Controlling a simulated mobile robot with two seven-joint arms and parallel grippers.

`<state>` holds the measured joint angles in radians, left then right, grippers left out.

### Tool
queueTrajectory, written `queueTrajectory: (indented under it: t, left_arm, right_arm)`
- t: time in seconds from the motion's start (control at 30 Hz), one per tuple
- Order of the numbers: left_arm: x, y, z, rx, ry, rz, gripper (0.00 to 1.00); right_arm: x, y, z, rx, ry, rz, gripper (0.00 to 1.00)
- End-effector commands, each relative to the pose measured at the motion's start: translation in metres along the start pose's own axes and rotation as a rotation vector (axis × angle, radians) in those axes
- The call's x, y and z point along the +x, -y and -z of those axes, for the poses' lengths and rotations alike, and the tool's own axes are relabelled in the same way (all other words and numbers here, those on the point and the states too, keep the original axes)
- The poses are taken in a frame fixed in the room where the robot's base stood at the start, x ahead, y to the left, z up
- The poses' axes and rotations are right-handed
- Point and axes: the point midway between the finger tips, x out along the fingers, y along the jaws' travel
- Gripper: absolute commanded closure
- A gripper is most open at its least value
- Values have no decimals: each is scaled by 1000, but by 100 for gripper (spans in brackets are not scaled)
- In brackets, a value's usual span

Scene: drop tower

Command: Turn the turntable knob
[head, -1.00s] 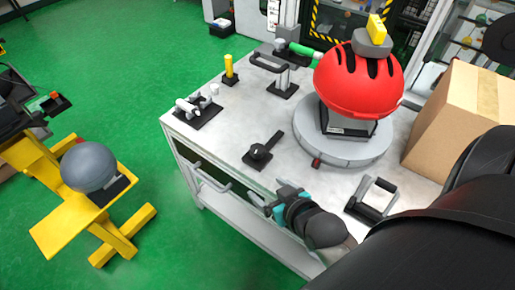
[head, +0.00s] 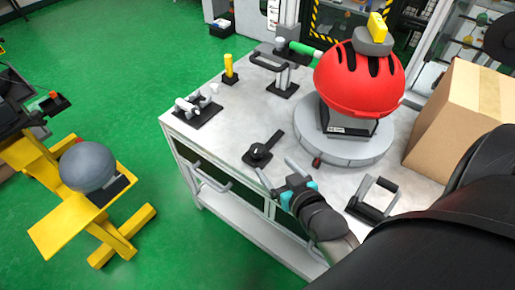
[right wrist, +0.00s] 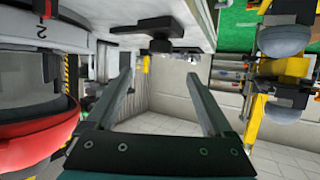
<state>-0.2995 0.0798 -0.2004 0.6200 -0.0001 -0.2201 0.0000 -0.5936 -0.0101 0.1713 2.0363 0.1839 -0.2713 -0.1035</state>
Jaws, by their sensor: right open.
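A black knob (head: 259,152) with a pointer-like arm sits on a dark plate near the table's front edge, left of the round grey turntable (head: 350,152). In the right wrist view the knob (right wrist: 160,46) shows upside down, beyond the fingertips. A red helmet (head: 352,82) stands on a block on the turntable, with a small dark red piece (head: 317,162) at the turntable's front edge. My right gripper (head: 273,167) is open and empty, its fingers pointing at the knob from the lower right, apart from it. In the right wrist view its fingers (right wrist: 157,69) are spread wide. My left gripper is out of view.
A black bracket with a handle (head: 371,197) stands right of my right gripper. A cardboard box (head: 455,115) is at the table's right.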

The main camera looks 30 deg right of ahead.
Motion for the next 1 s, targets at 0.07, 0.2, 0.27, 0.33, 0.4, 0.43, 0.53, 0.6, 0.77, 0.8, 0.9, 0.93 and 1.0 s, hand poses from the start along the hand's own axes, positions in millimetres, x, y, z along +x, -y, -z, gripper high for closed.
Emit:
queueTrajectory:
  t: [0.07,0.2,0.27,0.33,0.4,0.43,0.53,0.6,0.77,0.8,0.9,0.93,1.0]
  left_arm:
    - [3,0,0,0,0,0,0]
    - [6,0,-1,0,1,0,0]
    - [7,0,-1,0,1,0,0]
    - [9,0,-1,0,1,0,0]
    - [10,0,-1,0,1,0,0]
    - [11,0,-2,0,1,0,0]
    - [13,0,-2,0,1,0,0]
    - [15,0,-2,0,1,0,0]
    - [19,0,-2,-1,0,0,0]
    - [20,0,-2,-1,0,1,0]
    - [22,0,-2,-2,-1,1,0]
    - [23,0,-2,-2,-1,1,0]
    - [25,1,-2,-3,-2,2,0]
  right_arm:
    - [8,0,0,0,-1,0,14]
    - [19,0,0,0,-1,0,14]
    - [24,0,0,0,-1,0,14]
    - [30,0,0,0,-1,0,14]
    - [35,0,0,0,-1,0,14]
    - [38,0,-1,0,0,0,14]
    - [46,0,-1,0,0,0,14]
    - [52,0,0,0,-1,0,14]
    - [65,0,-1,0,-1,0,14]
    - [68,0,-1,0,0,0,14]
    - [76,0,-1,0,0,0,14]
    - [79,0,-1,0,0,0,14]
    - [85,0,-1,0,0,0,14]
